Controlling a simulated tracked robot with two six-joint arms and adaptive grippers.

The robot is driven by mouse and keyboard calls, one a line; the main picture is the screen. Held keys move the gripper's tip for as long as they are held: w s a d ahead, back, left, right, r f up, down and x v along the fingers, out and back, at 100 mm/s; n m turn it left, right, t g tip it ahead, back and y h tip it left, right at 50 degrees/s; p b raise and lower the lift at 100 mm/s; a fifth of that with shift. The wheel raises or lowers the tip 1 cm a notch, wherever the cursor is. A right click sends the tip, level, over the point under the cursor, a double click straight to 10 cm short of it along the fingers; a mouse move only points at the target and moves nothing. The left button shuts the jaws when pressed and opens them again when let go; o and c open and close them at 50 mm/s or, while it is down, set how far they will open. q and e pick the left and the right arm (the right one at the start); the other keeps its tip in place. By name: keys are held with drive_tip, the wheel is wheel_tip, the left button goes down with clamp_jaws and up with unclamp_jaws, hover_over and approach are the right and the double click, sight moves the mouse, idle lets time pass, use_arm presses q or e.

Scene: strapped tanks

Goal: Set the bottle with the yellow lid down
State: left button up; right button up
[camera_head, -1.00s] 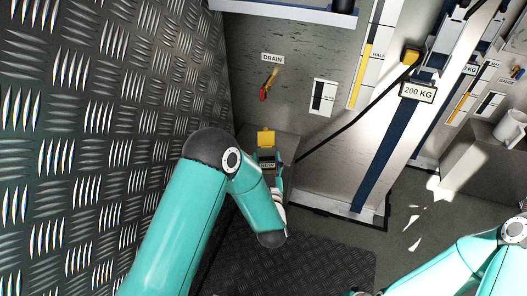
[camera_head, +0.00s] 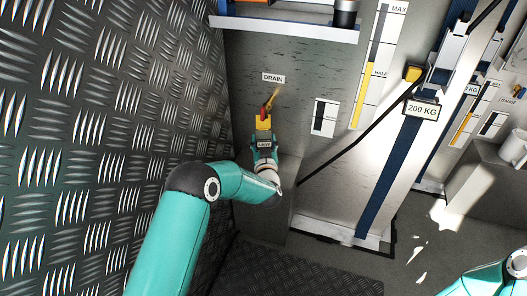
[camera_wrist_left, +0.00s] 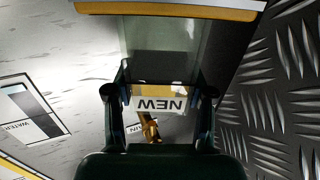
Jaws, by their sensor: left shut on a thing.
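The bottle with the yellow lid (camera_head: 263,123) is in my left gripper (camera_head: 264,146), in front of the wall and just below the drain valve in the head view. Its lid is toward the top of the picture. In the left wrist view the bottle (camera_wrist_left: 165,40) is see-through, with a dark band and a white NEW label that reads upside down. The left gripper's two dark fingers (camera_wrist_left: 160,98) stand on either side of the label, shut on the bottle. My right gripper is out of view; only part of that arm shows at lower right.
A grey block (camera_head: 287,190) stands below and behind my left forearm. The drain valve's red handle (camera_head: 264,112) is close above the lid. A shelf (camera_head: 285,27) with orange items and a dark cylinder (camera_head: 345,14) is above. A blue strap (camera_head: 390,165) and black hose are at right.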

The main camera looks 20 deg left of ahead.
use_arm(q)
wheel_tip(320, 180, down, 3)
drive_tip(key=shift+f+b, duration=0.2)
drive_tip(key=shift+b, duration=0.6)
drive_tip(key=o, duration=1.4)
drive_tip(key=shift+o, duration=0.2)
drive_tip(key=shift+s, duration=0.15)
drive_tip(key=p+v, duration=0.3)
drive_tip(key=v, duration=0.9)
